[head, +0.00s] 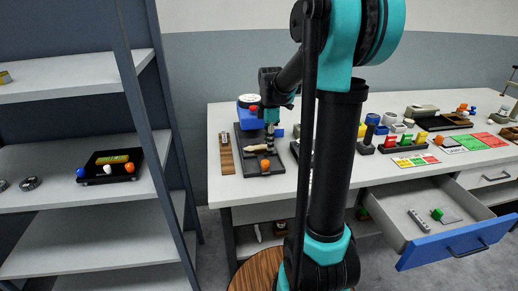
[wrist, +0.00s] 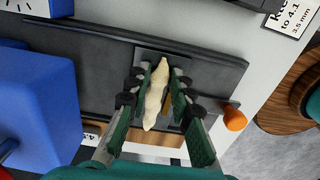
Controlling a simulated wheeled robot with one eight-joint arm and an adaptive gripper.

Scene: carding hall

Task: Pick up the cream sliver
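The cream sliver (wrist: 157,92) is a pale, lumpy, elongated piece in the middle of the wrist view. It lies over the dark tray (wrist: 95,45). My gripper (wrist: 160,72) is around it, with one green-padded finger on each side and a narrow gap visible beside the sliver. The fingers look open, not closed on it. In the head view the sliver (head: 254,147) lies on the dark tray (head: 246,133), and my gripper (head: 270,148) points down at its right end. The fingertips are small and partly hidden there.
An orange knob (wrist: 234,117) is at the tray's edge, close to my right finger. A blue container (wrist: 40,100) stands on the left. A wooden strip (head: 226,155) lies left of the tray. On the right, a drawer (head: 455,245) stands open. A shelf rack (head: 75,190) is at left.

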